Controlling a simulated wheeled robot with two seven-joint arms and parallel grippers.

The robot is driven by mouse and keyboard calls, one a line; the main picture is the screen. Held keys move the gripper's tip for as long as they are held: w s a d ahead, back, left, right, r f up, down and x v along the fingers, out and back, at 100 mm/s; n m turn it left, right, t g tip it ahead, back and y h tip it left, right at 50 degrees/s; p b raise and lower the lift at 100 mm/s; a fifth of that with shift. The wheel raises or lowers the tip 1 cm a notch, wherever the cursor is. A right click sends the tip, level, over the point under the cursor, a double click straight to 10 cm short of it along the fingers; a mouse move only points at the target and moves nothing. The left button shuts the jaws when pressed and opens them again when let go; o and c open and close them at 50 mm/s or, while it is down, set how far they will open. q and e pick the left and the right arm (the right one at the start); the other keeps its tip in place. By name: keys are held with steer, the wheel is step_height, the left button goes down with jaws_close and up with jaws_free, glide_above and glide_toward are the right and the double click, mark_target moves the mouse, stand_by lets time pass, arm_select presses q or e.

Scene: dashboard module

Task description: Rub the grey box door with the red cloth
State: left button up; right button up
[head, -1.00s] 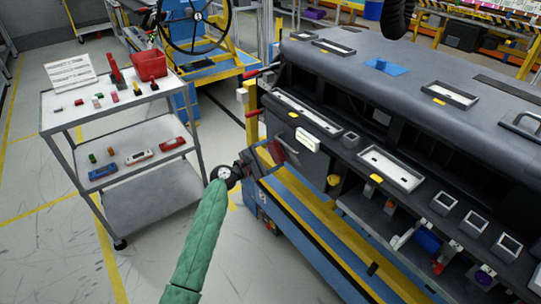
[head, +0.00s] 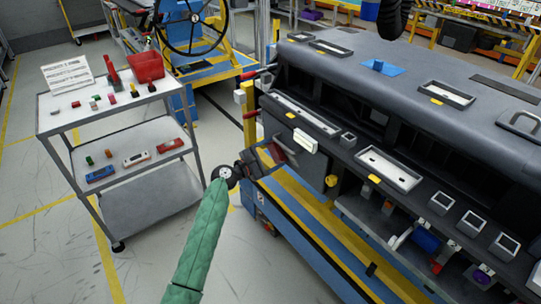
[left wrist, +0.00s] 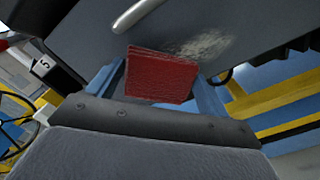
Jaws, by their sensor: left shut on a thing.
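The grey box door (head: 312,168) is on the front left of the dashboard module, with a pale handle (head: 305,141). My left gripper (head: 272,156) is shut on the red cloth (left wrist: 160,76), which looks like a folded pad. The cloth is at the left part of the door, below and left of the handle. In the left wrist view the grey door (left wrist: 240,22) fills the top, with a whitish smudge (left wrist: 205,44) just right of the cloth. The cloth looks close to the door; I cannot tell whether it touches. My right gripper is not in view.
A grey cart (head: 150,190) on the left holds a red bin (head: 146,67) and several small parts. The dashboard module (head: 430,75) fills the right, above a blue and yellow frame (head: 300,215). Open floor lies between cart and module.

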mark_target(301, 165)
arm_select(q)
steer(key=shift+w+d, duration=0.2)
steer(key=shift+d, duration=0.15)
stand_by(0.3)
steer(key=shift+s+d+r+p, duration=0.1)
steer(key=shift+s+d+p, duration=0.3)
steer(key=shift+s, duration=0.2)
steer(key=shift+s+d+p, duration=0.35)
steer(key=shift+s, duration=0.25)
steer(key=shift+s+d, duration=0.25)
steer(key=shift+s, duration=0.1)
steer(key=shift+s+d+p, duration=0.6)
steer(key=shift+s+d, duration=0.05)
steer(key=shift+s, duration=0.1)
steer(key=shift+s+d+p, duration=0.5)
steer(key=shift+s+d, duration=0.3)
steer(key=shift+s, duration=0.2)
steer(key=shift+s+d+p, duration=0.45)
steer(key=shift+s+d, duration=0.3)
steer(key=shift+s, duration=0.25)
steer(key=shift+a, duration=0.1)
